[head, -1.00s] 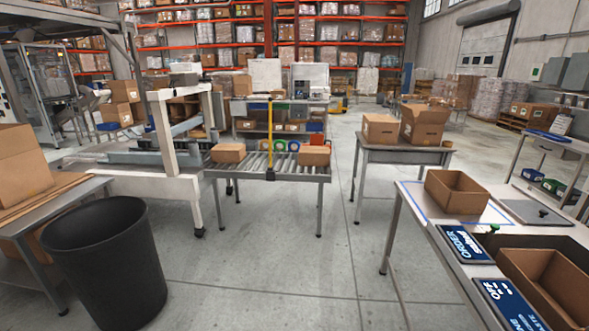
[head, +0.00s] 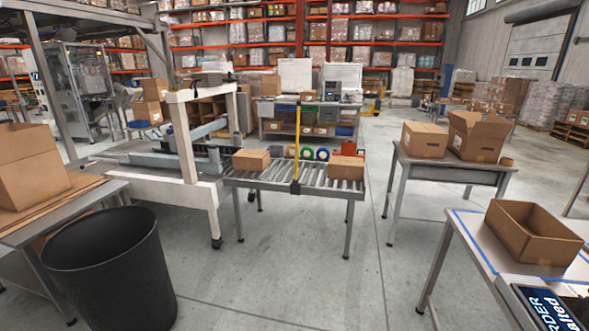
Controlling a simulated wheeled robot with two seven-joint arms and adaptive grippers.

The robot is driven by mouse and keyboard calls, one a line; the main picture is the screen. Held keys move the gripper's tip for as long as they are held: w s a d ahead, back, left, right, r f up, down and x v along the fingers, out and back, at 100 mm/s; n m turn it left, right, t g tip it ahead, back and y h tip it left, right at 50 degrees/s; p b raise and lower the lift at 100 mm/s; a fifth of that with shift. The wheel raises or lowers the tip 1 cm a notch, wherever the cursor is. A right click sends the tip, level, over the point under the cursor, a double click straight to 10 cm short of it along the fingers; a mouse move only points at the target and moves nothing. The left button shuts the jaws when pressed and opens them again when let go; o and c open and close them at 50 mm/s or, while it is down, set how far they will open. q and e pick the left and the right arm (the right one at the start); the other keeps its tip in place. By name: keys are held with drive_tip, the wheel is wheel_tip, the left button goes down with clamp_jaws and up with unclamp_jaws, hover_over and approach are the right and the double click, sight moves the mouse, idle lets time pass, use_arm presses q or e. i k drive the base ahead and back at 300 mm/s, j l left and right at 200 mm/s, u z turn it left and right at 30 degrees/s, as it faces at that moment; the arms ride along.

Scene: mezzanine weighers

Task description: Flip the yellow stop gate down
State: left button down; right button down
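The yellow stop gate (head: 297,150) is a thin upright bar standing at the near edge of the roller conveyor (head: 272,182), in the middle of the head view. Its lower end meets a dark bracket (head: 296,187) on the conveyor's front rail. One closed carton (head: 251,160) sits on the rollers left of the gate and another carton (head: 346,169) sits right of it. The conveyor is some way off across the floor. Neither of my grippers shows in the head view.
A black bin (head: 110,265) stands at the near left beside a table with a carton (head: 32,165). A white-framed machine (head: 200,150) adjoins the conveyor's left end. A table with an open box (head: 532,232) is at right. Grey floor (head: 290,270) before the conveyor is clear.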

sight(299, 103)
drive_tip(key=i+u, duration=0.25)
drive_tip(key=i, duration=0.6)
drive_tip(key=i+z, duration=0.15)
drive_tip(key=i, duration=0.25)
drive_tip(key=i+j+z, duration=0.1)
drive_tip(key=i, duration=0.35)
drive_tip(key=i+j+z, duration=0.2)
drive_tip(key=i+z, duration=0.25)
drive_tip(key=i+j+z, duration=0.3)
drive_tip(key=z, duration=0.15)
drive_tip(key=i+j+z, duration=0.35)
drive_tip(key=j, duration=0.2)
drive_tip(key=i+j+z, duration=0.2)
drive_tip(key=j, duration=0.15)
